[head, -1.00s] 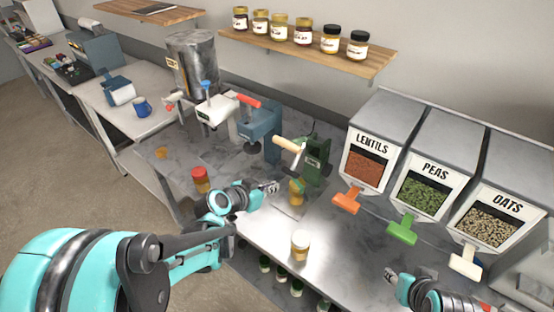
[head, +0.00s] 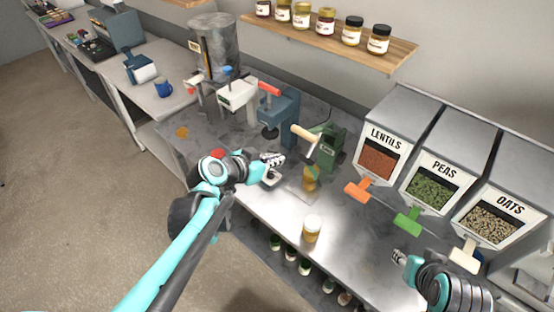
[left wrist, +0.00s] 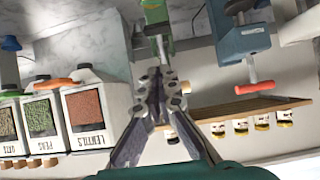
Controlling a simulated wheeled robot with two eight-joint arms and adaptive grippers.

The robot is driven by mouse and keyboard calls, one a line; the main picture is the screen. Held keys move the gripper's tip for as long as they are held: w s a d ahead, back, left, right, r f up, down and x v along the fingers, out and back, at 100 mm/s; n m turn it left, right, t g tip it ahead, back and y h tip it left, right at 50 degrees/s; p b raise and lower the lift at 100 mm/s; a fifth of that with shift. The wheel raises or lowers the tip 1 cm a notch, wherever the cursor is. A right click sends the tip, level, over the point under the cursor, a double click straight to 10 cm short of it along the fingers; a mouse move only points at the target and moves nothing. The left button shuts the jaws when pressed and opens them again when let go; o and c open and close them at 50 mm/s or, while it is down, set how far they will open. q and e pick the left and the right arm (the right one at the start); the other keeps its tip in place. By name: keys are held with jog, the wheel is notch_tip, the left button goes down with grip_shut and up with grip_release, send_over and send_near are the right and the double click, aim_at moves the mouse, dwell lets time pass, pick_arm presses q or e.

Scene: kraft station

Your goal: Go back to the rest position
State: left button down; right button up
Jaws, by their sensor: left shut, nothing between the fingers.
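My left gripper (head: 274,165) is shut and empty. It hovers over the steel counter, left of the green press (head: 327,150) and an amber jar-like item (head: 310,180). In the left wrist view its fingers (left wrist: 160,85) are together, with nothing between them; that view is upside down. The left arm covers most of a red-topped jar, of which a bit of red shows behind the wrist. My right gripper (head: 399,257) is at the lower right, over the counter below the dispensers; its jaws are too small to judge.
A jar with a pale lid (head: 312,230) stands near the counter's front edge. Lentils (head: 381,158), peas (head: 435,188) and oats (head: 490,222) dispensers line the right. A blue press (head: 279,115) stands behind the left gripper. Several jars sit on the wall shelf (head: 390,56).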

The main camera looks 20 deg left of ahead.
pick_arm(q)
jog(key=s+d+f+n+g+y+b, duration=0.1)
jog(key=s+f+n+g+y+b, duration=0.1)
jog(key=s+f+b, duration=0.5)
jog(key=s+d+f+n+g+y+b, duration=0.1)
jog(key=s+d+f+n+y+b, duration=0.1)
jog(key=s+f+b, duration=0.5)
notch_tip(320, 180, down, 5)
jog(key=shift+s+d+r+g+b, duration=0.1)
jog(key=shift+s+d+g+b, duration=0.15)
jog(key=shift+g+b, duration=0.25)
jog(key=shift+w, duration=0.1)
